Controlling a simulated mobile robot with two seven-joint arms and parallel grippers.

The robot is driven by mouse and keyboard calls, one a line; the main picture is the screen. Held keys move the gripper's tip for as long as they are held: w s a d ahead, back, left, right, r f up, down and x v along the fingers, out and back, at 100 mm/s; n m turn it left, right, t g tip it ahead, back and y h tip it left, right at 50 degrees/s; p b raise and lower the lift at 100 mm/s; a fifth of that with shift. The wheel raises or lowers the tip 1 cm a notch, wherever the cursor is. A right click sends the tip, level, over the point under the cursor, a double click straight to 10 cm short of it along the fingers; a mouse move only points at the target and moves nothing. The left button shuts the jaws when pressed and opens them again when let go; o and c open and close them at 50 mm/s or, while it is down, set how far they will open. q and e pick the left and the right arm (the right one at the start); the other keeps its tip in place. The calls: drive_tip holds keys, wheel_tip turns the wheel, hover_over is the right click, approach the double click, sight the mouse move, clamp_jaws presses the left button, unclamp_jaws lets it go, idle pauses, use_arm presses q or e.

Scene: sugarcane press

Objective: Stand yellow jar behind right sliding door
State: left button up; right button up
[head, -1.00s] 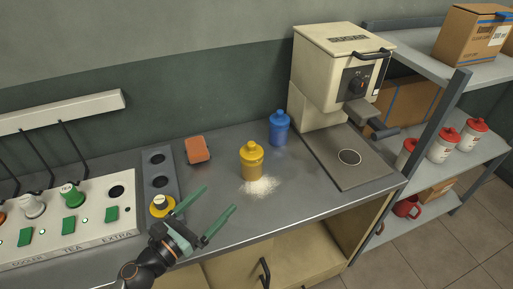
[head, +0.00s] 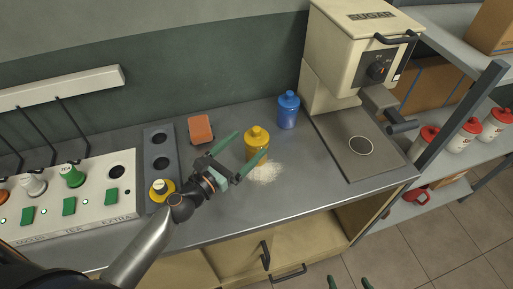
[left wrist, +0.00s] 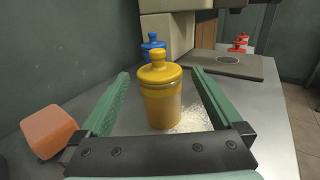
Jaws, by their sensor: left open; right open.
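The yellow jar (head: 257,142) stands upright on the grey counter beside spilled white grains. In the left wrist view the yellow jar (left wrist: 161,98) stands between the spread green fingers, with gaps on both sides. My left gripper (head: 247,149) is open, its fingers reaching toward the jar from the left. My right gripper (head: 349,283) is open and empty at the bottom edge, only its fingertips showing. Below the counter is a pale wooden cabinet (head: 310,240) with dark handles (head: 265,255). Its right part looks open; I cannot tell exactly where the right sliding door sits.
A blue jar (head: 288,112) stands behind the yellow one, left of the sugar machine (head: 355,50). An orange block (head: 200,129) lies behind my left gripper. A control panel (head: 85,190) fills the left. A shelf with red-lidded jars (head: 462,136) stands at the right.

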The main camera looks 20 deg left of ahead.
sight(264, 129)
use_arm(q)
drive_tip(key=shift+f+x, duration=0.1)
drive_tip(key=shift+x, duration=1.25)
drive_tip(key=shift+f+x, duration=0.15)
drive_tip(key=shift+x, duration=1.2)
clamp_jaws()
